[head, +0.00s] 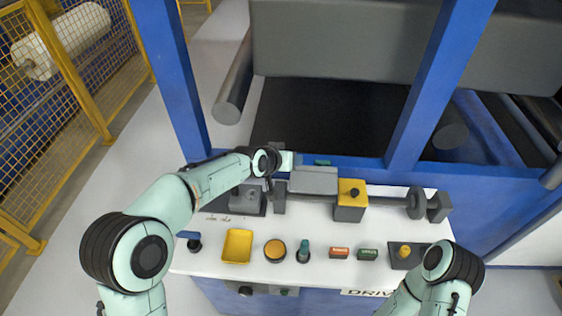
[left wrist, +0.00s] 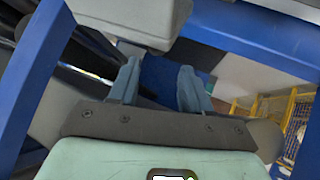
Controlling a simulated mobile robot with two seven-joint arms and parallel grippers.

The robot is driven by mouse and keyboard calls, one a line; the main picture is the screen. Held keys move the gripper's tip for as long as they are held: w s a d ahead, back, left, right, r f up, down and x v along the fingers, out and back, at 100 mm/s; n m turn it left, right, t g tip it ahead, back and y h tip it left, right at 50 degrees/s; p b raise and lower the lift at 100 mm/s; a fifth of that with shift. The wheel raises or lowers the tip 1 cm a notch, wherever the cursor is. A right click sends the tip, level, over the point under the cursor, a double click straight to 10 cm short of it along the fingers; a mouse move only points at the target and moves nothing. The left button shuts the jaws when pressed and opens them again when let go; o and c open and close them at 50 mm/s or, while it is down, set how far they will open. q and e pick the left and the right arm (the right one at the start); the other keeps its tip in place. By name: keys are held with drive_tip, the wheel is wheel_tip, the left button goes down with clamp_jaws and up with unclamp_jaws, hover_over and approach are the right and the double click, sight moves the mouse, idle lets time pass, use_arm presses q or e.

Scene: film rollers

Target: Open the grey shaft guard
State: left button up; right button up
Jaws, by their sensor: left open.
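The grey shaft guard (head: 314,181) is a box-like cover over the shaft, at the back of the white bench, and looks closed. In the left wrist view a pale grey box, which looks like the guard (left wrist: 140,14), fills the top, with a lip on its lower edge. My left gripper (head: 290,163) is at the guard's back left corner, partly hidden by its own wrist. In the left wrist view its two fingers (left wrist: 158,82) are apart with nothing between them. One fingertip is close to the guard's lip; I cannot tell if they touch. My right gripper is out of view.
A yellow-topped block (head: 350,199) stands right of the guard, with the shaft and discs (head: 417,203) beyond. A yellow tray (head: 237,246) and several small parts line the bench front. Blue posts (head: 428,85) rise behind. My right forearm is at lower right.

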use_arm(q)
drive_tip(key=v, duration=0.5)
drive_tip(key=shift+w+a, duration=0.1)
idle(0.4)
